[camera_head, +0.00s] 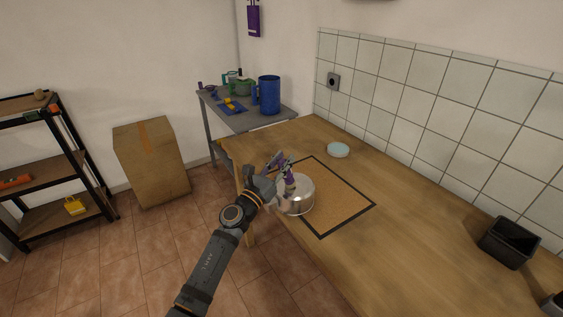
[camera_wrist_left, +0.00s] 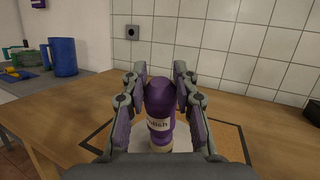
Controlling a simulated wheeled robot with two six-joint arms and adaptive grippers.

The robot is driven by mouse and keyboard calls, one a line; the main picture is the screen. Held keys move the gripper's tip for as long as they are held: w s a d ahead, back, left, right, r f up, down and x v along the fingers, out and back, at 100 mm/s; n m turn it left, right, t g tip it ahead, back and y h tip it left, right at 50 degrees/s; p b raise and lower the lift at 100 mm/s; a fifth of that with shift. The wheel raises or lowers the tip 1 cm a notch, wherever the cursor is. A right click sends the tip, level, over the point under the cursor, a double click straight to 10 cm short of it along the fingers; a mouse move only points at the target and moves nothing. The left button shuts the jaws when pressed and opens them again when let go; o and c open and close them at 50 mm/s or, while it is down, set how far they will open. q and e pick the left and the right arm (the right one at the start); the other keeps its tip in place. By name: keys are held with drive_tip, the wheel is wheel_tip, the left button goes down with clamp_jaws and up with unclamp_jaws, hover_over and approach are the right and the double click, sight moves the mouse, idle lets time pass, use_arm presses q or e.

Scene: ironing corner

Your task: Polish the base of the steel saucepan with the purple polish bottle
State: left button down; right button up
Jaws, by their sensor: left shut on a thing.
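The steel saucepan (camera_head: 300,196) sits on the cork mat (camera_head: 345,204) at its left side, base up as far as I can tell. The purple polish bottle (camera_wrist_left: 160,105) is between the fingers of my left gripper (camera_wrist_left: 160,80), which is shut on it. In the head view my left gripper (camera_head: 283,168) is over the saucepan and hides part of it. The bottle's lower end points down at the pale round surface of the saucepan (camera_wrist_left: 183,138); I cannot tell whether they touch.
A pale blue dish (camera_head: 338,149) stands on the wooden worktop (camera_head: 420,222) behind the mat. A black bin (camera_head: 508,243) stands at the right. A grey side table (camera_head: 243,121) with a blue jug (camera_head: 268,95) is at the back left.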

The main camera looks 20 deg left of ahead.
use_arm(q)
drive_tip(key=shift+w+d+r, duration=0.1)
drive_tip(key=shift+w+d, duration=0.25)
drive_tip(key=shift+w, duration=0.1)
drive_tip(key=shift+w+d, duration=0.5)
drive_tip(key=shift+w, duration=0.15)
drive_tip(key=shift+w+d, duration=0.4)
drive_tip(key=shift+w, duration=0.05)
drive_tip(key=shift+w+d+b, duration=0.35)
drive_tip(key=shift+w+d, duration=0.35)
drive_tip(key=shift+w, duration=0.15)
drive_tip(key=shift+s+a, duration=0.1)
drive_tip(key=shift+s+a+f, duration=0.2)
drive_tip(key=shift+s+a, duration=0.65)
drive_tip(key=shift+s, duration=0.25)
drive_tip(key=shift+s+a+r, duration=0.1)
drive_tip(key=shift+s+a, duration=1.05)
drive_tip(key=shift+s, duration=0.25)
drive_tip(key=shift+w, duration=0.1)
